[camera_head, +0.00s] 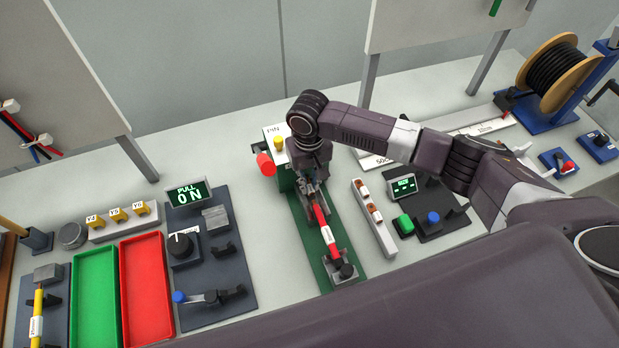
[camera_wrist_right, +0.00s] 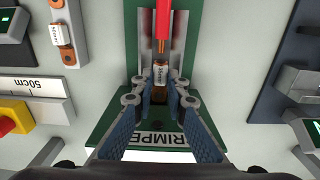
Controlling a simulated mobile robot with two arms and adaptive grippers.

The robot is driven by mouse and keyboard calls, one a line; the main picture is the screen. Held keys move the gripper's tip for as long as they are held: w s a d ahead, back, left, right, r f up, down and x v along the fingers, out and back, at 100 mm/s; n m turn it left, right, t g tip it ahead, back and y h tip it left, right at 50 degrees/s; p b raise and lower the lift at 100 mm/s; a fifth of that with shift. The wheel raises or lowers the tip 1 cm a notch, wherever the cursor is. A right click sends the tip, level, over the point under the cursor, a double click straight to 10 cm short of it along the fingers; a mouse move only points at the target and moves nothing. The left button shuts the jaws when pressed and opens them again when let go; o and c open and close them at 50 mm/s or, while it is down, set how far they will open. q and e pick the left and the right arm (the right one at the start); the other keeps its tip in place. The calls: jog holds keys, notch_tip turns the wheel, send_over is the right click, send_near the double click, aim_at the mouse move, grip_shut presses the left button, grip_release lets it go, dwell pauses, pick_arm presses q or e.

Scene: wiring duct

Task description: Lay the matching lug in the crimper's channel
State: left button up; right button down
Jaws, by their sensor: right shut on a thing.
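My right gripper (camera_wrist_right: 160,88) is shut on a small copper lug with a white label (camera_wrist_right: 160,71), over the crimper's green base (camera_wrist_right: 112,128). The lug lies in line with the grey metal channel (camera_wrist_right: 147,28); whether it rests on the channel floor I cannot tell. A red cable (camera_wrist_right: 164,24) with a bare copper end points at the lug from the far side. In the head view my right gripper (camera_head: 312,186) is low over the crimper, and the red cable (camera_head: 323,222) lies along its green strip (camera_head: 306,235). My left gripper is not in view.
A white rack (camera_head: 383,233) with several copper lugs stands right of the crimper. A dark panel with green and blue buttons (camera_head: 433,218) is beyond it. Left are a dark switch panel (camera_head: 234,262), a red tray (camera_head: 146,287) and a green tray (camera_head: 96,297).

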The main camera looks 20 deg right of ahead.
jog(key=shift+f, duration=0.35)
jog(key=c, duration=1.8)
grip_release()
jog(key=shift+c, duration=0.2)
notch_tip(320, 180, up, 12)
jog(key=shift+s, duration=0.1)
